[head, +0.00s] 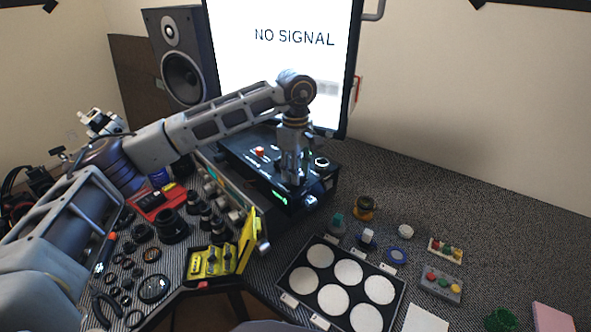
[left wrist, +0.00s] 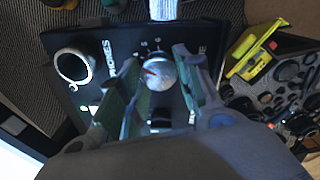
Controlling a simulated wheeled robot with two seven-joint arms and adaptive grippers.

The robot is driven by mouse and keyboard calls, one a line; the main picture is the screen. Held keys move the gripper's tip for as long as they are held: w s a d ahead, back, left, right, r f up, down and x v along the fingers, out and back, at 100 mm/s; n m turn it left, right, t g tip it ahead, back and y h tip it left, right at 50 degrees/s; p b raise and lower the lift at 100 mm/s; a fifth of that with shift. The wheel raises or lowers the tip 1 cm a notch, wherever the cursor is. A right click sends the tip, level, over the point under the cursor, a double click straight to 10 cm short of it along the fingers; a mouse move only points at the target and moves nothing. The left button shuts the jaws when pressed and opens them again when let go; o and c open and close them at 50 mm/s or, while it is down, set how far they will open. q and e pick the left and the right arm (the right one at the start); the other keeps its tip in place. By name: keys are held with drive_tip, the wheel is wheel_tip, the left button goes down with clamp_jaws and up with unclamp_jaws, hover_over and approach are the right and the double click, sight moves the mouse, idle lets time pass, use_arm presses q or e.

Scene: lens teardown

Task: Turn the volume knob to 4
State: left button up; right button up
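The volume knob (left wrist: 160,74) is a round silver cap with a red pointer mark, on the black box's front panel, with small white scale marks beside it. In the left wrist view it shows between the two fingers of my left gripper (left wrist: 158,70). The fingers stand apart on either side of it, and I cannot tell whether either one touches. In the head view my left gripper (head: 291,176) points down at the front of the black box (head: 245,152) and hides the knob. The red mark points toward the left in the wrist view; the number it meets is unreadable. My right gripper is not in view.
A monitor (head: 285,50) reading NO SIGNAL and a speaker (head: 181,60) stand behind. A yellow case (head: 212,264) and a tray of white discs (head: 318,290) lie in front.

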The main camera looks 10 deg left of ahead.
use_arm(q)
drive_tip(key=o, duration=0.4)
drive_tip(key=shift+c, duration=0.2)
wheel_tip(320, 180, up, 12)
idle(0.6)
drive_tip(key=shift+f, duration=0.1)
